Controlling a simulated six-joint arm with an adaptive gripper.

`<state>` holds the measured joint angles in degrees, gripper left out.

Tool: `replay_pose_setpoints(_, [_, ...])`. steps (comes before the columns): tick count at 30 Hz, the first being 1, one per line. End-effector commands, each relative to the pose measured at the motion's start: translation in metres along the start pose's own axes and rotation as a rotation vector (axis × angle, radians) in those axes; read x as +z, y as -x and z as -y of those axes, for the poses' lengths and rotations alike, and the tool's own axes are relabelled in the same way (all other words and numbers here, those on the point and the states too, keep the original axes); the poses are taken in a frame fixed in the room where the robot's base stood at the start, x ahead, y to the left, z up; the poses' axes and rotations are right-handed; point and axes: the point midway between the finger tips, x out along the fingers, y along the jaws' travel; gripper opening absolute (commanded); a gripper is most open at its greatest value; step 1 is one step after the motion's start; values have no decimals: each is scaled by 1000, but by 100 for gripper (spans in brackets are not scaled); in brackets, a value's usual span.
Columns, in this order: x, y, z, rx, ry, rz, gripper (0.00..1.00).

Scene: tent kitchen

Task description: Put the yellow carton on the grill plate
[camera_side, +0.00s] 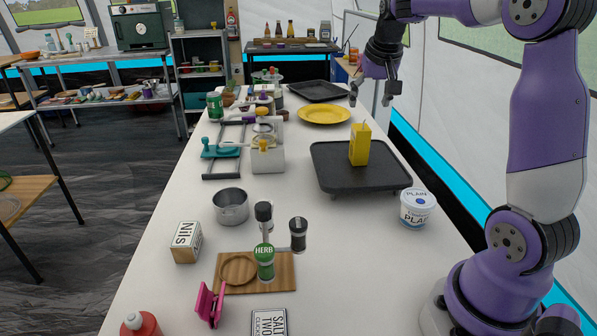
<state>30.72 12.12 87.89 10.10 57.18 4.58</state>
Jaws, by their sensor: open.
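The yellow carton (360,145) stands upright on the black grill plate (335,180), toward the plate's back right part. A small straw-like piece sticks up from its top. My gripper (370,98) is open and empty. It hangs in the air above and behind the carton, near the right edge of the table, apart from both carton and plate.
A white tub (416,208) stands right of the plate's front corner. A yellow plate (324,114) and a dark tray (319,91) lie farther back. A metal pot (231,206), a wooden board (255,272) and a herb jar (265,262) are in front. Bare table lies at front right.

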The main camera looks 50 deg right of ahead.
Motion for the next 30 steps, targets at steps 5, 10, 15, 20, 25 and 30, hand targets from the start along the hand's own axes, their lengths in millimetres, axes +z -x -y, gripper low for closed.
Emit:
replay_pose_setpoints(5, [39, 33, 32, -63, 139, -20, 74])
replay_pose_setpoints(10, [126, 67, 67, -184, 399, -52, 74])
replay_pose_setpoints(15, [202, 75, 75, -289, 609, -77, 74])
replay_pose_setpoints(20, [235, 71, 74, -335, 699, -85, 74])
replay_pose_setpoints(25, [239, 70, 73, -340, 711, -85, 74])
replay_pose_setpoints(30, [239, 70, 73, -339, 709, -84, 74])
